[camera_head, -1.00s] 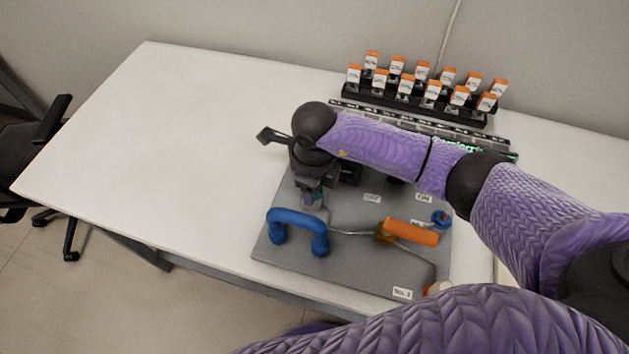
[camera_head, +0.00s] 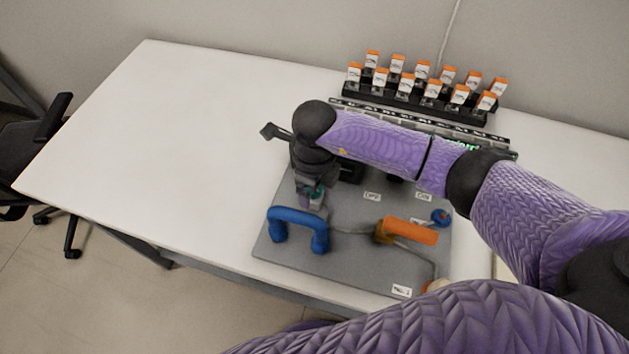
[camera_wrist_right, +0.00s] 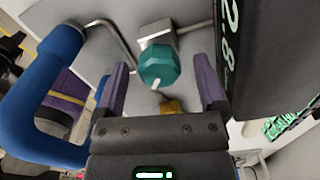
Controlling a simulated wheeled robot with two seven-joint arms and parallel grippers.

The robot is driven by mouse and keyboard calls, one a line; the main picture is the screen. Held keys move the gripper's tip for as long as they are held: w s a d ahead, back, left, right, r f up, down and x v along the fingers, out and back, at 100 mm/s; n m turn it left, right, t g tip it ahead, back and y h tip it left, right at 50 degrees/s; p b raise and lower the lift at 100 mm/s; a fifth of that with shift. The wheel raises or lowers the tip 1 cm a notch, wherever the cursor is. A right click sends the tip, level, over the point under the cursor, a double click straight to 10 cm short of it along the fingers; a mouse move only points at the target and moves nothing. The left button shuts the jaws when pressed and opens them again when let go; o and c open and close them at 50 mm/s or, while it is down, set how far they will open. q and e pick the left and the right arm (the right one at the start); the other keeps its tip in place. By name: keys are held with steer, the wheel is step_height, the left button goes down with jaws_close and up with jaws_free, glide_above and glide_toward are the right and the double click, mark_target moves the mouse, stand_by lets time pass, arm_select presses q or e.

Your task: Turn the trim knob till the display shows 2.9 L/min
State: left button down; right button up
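The trim knob (camera_wrist_right: 159,66) is teal and faceted, with a white mark on its lower edge in the right wrist view. It sits on a metal block (camera_wrist_right: 158,36). My right gripper (camera_wrist_right: 160,72) has its two purple fingers apart, one on each side of the knob, with a visible gap on both sides. In the head view the right gripper (camera_head: 311,198) is low over the grey board, and a bit of teal shows there. The display (camera_wrist_right: 229,35) is on a dark housing at the right and reads 2.8, partly cut off. My left gripper is not in view.
The grey board (camera_head: 350,258) carries a blue handle (camera_head: 299,218), also close by in the wrist view (camera_wrist_right: 30,95), an orange lever (camera_head: 410,231) and thin pipes. A black rack (camera_head: 415,106) of orange-topped items stands behind. The table's left side (camera_head: 150,140) is clear.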

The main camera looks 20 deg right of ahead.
step_height(320, 180, up, 10)
steer(key=p, duration=0.2)
steer(key=shift+f, duration=0.1)
stand_by(0.4)
